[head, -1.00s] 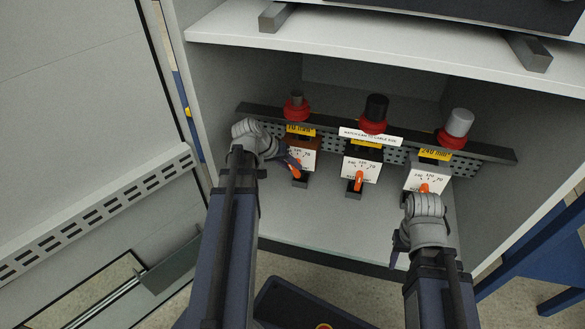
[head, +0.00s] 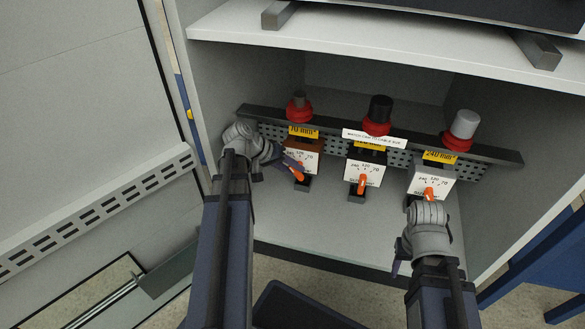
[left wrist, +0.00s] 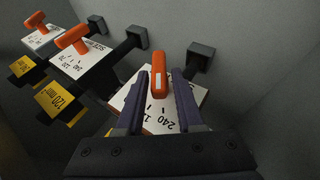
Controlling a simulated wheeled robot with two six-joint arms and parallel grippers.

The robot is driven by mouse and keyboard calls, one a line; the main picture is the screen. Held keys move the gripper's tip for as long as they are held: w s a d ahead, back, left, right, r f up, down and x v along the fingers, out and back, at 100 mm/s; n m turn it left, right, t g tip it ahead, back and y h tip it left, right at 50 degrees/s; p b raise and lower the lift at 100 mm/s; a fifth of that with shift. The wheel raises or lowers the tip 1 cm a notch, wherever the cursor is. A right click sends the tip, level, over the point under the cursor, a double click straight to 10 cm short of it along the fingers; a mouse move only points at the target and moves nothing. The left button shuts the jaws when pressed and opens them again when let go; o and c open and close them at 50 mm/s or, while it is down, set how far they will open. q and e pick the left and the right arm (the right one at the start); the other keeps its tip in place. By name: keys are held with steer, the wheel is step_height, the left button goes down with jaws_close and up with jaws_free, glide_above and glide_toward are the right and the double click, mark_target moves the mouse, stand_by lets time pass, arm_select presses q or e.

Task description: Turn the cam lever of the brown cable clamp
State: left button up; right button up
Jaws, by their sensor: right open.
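The brown cable clamp (head: 318,146) is the leftmost of three clamps, under a yellow 70 mm² label, with a white dial face (head: 308,160). Its orange cam lever (head: 299,175) is partly hidden by my left gripper (head: 292,164) in the head view. In the left wrist view the lever (left wrist: 158,78) stands between the two fingers of my left gripper (left wrist: 160,75), with narrow gaps on both sides. The dial face (left wrist: 158,120) shows numbers upside down there. My right gripper (head: 402,264) is open, low in front of the right clamp and away from the brown one.
A middle clamp (head: 364,168) and a grey right clamp (head: 430,182) have their own orange levers. A perforated rail (head: 490,152) runs behind them. Red-collared cable ends stand above. The cabinet side walls and the shelf (head: 400,50) bound the space.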

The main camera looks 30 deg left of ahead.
arm_select(q)
steer(key=shift+o, duration=1)
